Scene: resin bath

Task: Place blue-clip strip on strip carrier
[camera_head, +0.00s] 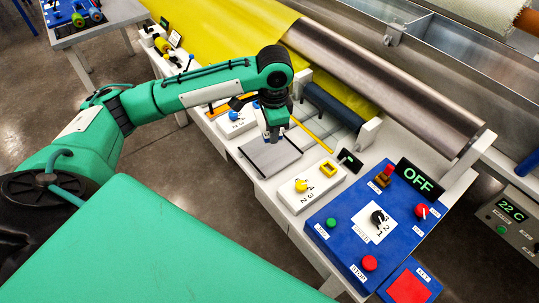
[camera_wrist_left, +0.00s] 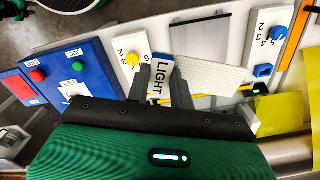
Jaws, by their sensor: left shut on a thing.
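The blue-clip strip (camera_wrist_left: 208,74) shows in the left wrist view as a pale, flat strip with a blue clip marked LIGHT (camera_wrist_left: 161,72). My left gripper (camera_wrist_left: 163,88) is shut on it at the clip end, and the strip reaches out to the right. In the head view my left gripper (camera_head: 274,134) points down over the far part of a flat grey plate (camera_head: 268,157); I cannot make out the strip there. The plate, probably the strip carrier, also shows in the left wrist view (camera_wrist_left: 202,36), beyond the strip. I cannot tell whether the strip touches anything.
A yellow-knob box (camera_head: 318,184) and a blue control panel (camera_head: 347,239) stand right of the plate. A blue-knob box (camera_head: 230,126) stands to its left. Behind are a dark blue roller (camera_head: 333,107), a steel roller (camera_head: 385,80) and yellow sheeting (camera_head: 225,28).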

